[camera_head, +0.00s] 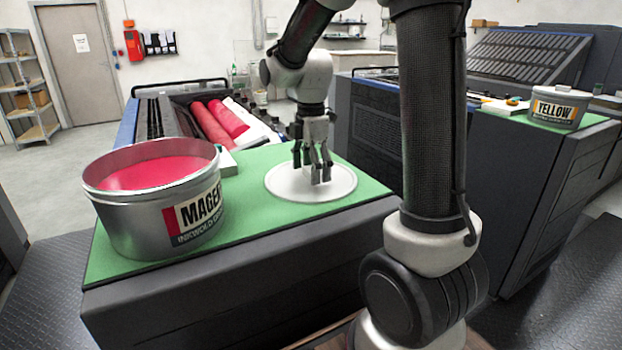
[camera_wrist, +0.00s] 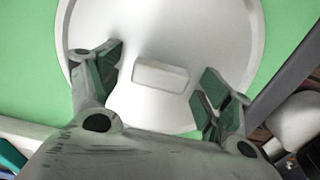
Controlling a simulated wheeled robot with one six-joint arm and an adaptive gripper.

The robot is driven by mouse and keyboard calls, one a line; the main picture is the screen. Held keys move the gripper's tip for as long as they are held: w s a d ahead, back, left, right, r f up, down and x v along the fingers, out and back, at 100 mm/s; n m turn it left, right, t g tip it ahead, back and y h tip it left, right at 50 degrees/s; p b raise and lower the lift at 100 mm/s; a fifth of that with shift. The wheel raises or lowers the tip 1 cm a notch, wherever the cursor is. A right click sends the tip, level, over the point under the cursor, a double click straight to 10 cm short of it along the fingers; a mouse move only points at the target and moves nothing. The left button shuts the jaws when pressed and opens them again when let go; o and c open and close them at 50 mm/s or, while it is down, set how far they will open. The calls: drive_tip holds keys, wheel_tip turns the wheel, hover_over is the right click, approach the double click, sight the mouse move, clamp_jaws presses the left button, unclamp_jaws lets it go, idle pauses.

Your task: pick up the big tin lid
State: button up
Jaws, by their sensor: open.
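The big tin lid (camera_head: 283,183) is a round, pale grey disc lying flat on the green mat, right of the magenta tin. My gripper (camera_head: 313,176) points down over the lid, with its fingers in front of the lid's middle. In the wrist view the lid (camera_wrist: 210,28) fills much of the picture and has a raised rectangular handle (camera_wrist: 160,76) at its centre. My gripper (camera_wrist: 160,85) is open there, one finger on each side of the handle, with gaps between. I cannot tell how high the fingertips are above the lid.
The open magenta ink tin (camera_head: 165,225) stands on the left of the green mat (camera_head: 250,232). Behind are red rollers (camera_head: 222,120) in the press. A yellow ink tin (camera_head: 557,108) stands on another unit at the right. The mat's front edge is clear.

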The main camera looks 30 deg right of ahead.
drive_tip(key=shift+c, duration=0.2)
drive_tip(key=c, duration=1.1)
